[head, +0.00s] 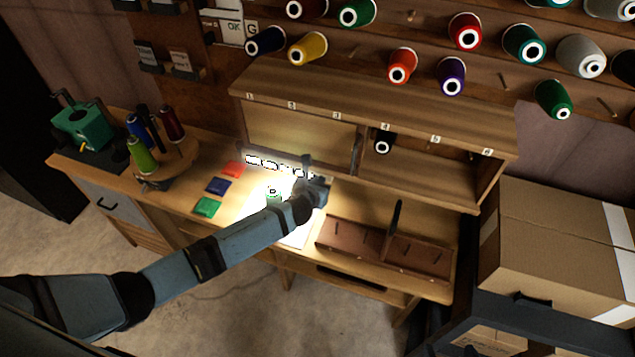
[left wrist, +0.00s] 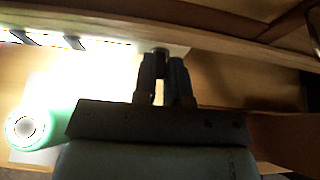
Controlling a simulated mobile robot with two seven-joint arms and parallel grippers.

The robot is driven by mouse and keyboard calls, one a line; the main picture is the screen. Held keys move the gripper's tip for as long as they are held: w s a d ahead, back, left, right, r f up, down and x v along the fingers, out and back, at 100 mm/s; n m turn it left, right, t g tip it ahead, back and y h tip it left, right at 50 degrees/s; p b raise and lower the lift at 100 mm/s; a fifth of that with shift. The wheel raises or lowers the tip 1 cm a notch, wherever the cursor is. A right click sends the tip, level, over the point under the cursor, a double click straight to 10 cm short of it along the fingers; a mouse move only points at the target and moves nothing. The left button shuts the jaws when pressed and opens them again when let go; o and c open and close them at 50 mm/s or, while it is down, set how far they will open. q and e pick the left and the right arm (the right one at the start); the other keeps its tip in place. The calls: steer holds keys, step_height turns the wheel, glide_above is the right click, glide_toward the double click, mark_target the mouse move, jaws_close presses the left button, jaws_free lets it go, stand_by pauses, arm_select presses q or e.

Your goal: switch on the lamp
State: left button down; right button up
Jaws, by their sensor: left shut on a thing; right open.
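The lamp (head: 262,161) is a bright strip under the left part of the wooden shelf unit, and it is lit. Its glare whitens the bench below. It also shows in the left wrist view (left wrist: 50,40), at the upper left. My left gripper (head: 308,172) reaches to the lamp's right end under the shelf edge. In the left wrist view its fingers (left wrist: 162,62) are close together around a small dark knob (left wrist: 160,51), seemingly the lamp's switch, mostly hidden by the fingertips. My right gripper is not in view.
A green spool (left wrist: 28,128) stands in the light left of my left gripper. A brown tray (head: 343,238) lies on the bench to the right. A round spool stand (head: 170,175) is at the left, cardboard boxes (head: 550,245) at the right. Spools hang above.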

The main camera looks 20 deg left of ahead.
arm_select(q)
steer(key=shift+r, duration=0.1)
stand_by(0.4)
steer(key=c, duration=1.2)
jaws_free()
steer(key=shift+o, duration=0.2)
steer(key=v, duration=1.3)
steer(key=shift+s+r+b, duration=0.2)
steer(key=shift+r+b, duration=0.2)
steer(key=shift+r, duration=0.05)
